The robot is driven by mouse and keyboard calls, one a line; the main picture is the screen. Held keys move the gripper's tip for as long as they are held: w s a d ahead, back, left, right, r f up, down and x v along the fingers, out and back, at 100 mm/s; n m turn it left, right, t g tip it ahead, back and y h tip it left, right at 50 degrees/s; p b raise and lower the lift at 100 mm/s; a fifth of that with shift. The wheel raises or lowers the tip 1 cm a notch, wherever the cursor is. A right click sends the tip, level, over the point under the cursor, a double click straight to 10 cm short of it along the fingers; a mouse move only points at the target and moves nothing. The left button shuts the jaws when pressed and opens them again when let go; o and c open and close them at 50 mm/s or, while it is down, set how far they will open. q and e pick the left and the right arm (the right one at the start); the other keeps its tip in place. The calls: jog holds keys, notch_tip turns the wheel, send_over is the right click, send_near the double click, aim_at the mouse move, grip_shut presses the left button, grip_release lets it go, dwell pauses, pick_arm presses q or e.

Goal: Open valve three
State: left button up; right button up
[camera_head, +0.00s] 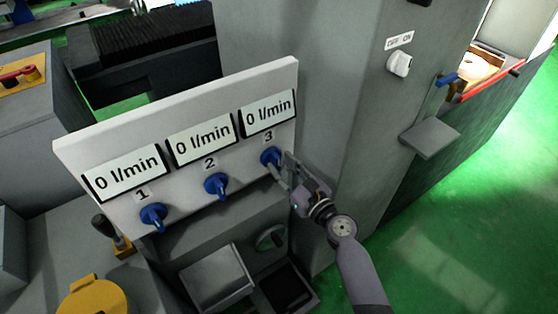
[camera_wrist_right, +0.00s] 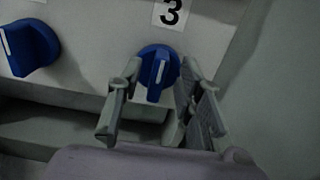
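The blue knob of valve three (camera_head: 270,156) sits on a light panel (camera_head: 85,161), below the number 3 and a display reading 0 l/min. My right gripper (camera_head: 280,168) is at this knob. Blue knobs one (camera_head: 153,215) and two (camera_head: 216,184) are to the left, also under displays reading 0 l/min. My left gripper is not in view.
A grey cabinet to the right carries a white OFF/ON switch (camera_head: 399,64). A small grey ledge (camera_head: 430,138) juts out beyond it. Below the panel are a grey box (camera_head: 216,278) and a handwheel (camera_head: 271,238). A yellow cap (camera_head: 92,299) is at lower left. Green floor is free at right.

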jog(key=shift+x, duration=1.1)
jog(key=shift+c, duration=0.5)
grip_shut()
